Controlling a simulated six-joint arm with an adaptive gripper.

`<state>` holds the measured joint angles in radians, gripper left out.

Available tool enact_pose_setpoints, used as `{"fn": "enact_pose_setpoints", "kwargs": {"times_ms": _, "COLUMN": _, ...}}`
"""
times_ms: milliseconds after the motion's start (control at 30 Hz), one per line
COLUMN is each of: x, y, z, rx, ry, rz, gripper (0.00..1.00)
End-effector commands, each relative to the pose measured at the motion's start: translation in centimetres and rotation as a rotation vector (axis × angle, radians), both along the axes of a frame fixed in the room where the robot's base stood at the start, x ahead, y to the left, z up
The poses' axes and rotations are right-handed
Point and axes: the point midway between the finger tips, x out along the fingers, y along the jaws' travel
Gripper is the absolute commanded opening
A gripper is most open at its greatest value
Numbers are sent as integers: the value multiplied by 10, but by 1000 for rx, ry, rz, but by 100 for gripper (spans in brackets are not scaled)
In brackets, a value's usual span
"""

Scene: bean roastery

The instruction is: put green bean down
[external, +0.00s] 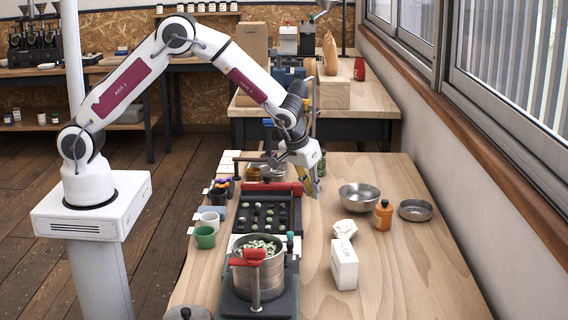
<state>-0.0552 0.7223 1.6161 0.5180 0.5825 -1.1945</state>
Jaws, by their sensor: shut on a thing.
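My gripper (316,188) points down and hangs just right of the far end of a black tray (290,222). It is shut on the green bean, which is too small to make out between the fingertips. The tray has red end pieces, and several round pale and dark green beans (256,223) sit spaced out on it. In front of the tray, a metal pot (238,272) holds many pale green beans (262,243). A red clamp-like handle (250,257) stands at the pot's near side.
A metal bowl (359,198), an orange bottle (383,215), a round strainer (415,210), a crumpled white cloth (345,229) and a white box (344,266) stand right of the tray. The table's right front is clear.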

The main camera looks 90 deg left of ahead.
Motion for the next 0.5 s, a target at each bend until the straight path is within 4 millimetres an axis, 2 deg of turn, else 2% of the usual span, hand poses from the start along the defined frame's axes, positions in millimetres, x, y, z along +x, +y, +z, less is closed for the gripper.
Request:
{"fn": "enact_pose_setpoints", "kwargs": {"times_ms": 267, "x": 15, "y": 10, "z": 0, "rx": 5, "ry": 4, "rz": -15, "gripper": 6}}
{"fn": "enact_pose_setpoints", "kwargs": {"times_ms": 500, "x": 42, "y": 27, "z": 1, "rx": 9, "ry": 10, "rz": -52, "gripper": 6}}
